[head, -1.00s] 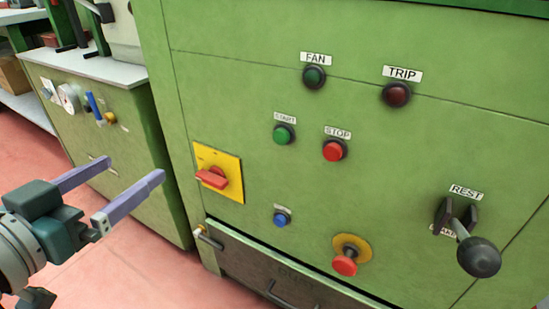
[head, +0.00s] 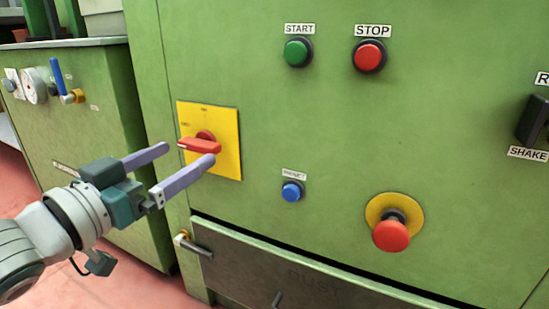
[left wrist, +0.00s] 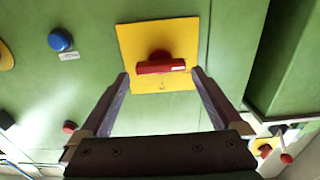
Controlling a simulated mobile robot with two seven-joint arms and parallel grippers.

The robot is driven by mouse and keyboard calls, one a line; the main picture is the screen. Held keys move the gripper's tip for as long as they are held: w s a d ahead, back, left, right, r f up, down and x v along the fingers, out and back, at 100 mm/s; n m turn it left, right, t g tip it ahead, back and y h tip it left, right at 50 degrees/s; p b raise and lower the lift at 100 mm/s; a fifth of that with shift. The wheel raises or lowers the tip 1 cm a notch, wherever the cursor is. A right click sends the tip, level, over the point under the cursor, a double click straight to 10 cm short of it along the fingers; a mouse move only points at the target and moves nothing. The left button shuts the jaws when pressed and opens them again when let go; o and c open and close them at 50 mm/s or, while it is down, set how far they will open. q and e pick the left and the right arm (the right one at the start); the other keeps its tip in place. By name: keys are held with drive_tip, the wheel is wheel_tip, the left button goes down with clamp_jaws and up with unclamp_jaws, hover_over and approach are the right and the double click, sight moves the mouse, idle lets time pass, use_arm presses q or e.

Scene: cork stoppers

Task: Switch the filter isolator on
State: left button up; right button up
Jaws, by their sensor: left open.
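The filter isolator is a red rotary handle (head: 199,145) on a yellow square plate (head: 226,152) on the green cabinet front. In the head view the handle lies about horizontal. It also shows in the left wrist view as a red handle (left wrist: 160,66) on its yellow plate (left wrist: 185,40), level across the picture. My left gripper (head: 190,155) is open and empty. In the wrist view its fingers (left wrist: 160,80) stand one to each side of the handle, with gaps to it. I cannot tell whether the fingertips reach the handle's depth. My right gripper is not in view.
A green START button (head: 298,52), a red STOP button (head: 369,56), a blue button (head: 292,191) and a red mushroom button on a yellow disc (head: 391,232) share the panel. A dust drawer (head: 320,275) with a latch (head: 192,243) is below. A second green cabinet (head: 90,130) stands left.

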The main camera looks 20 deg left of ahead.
sight(201, 145)
use_arm(q)
drive_tip(key=shift+w+b, duration=0.4)
drive_tip(key=shift+w, duration=0.9)
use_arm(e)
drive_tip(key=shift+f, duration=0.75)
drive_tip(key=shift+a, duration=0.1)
use_arm(q)
drive_tip(key=c, duration=1.1)
drive_tip(key=shift+o, duration=0.2)
